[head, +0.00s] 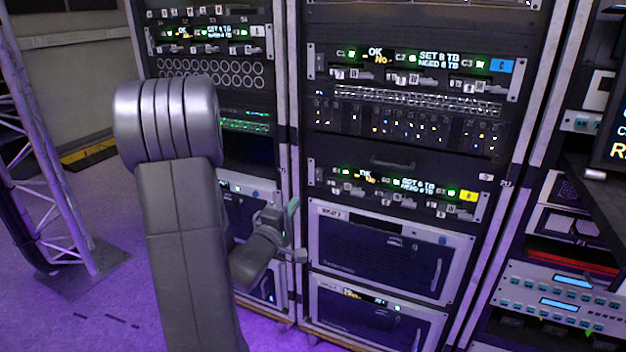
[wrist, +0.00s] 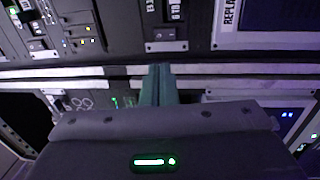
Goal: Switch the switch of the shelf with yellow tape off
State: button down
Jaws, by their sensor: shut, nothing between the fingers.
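The shelf with yellow tape (head: 469,196) is a thin dark panel in the middle rack in the head view. It has green lights, a small display with text and a row of small silver switches (head: 400,203). The switch positions are too small to tell. My gripper (head: 293,207) is just left of this shelf, in front of the upright between the two racks, apart from the switches. In the wrist view its greenish fingers (wrist: 157,85) are together and empty, against pale rack edges. The yellow tape does not show in the wrist view.
A similar shelf with blue tape (head: 501,66) is higher in the same rack. Large grey-framed units (head: 385,252) sit below the yellow-taped shelf. A metal truss (head: 45,150) stands at the left.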

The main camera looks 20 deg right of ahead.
aim_at(318, 172)
jog(key=b+x, duration=0.1)
jog(key=x, duration=1.2)
jog(key=shift+b, duration=0.3)
jog(key=shift+w+r, duration=0.1)
jog(key=shift+r, duration=0.05)
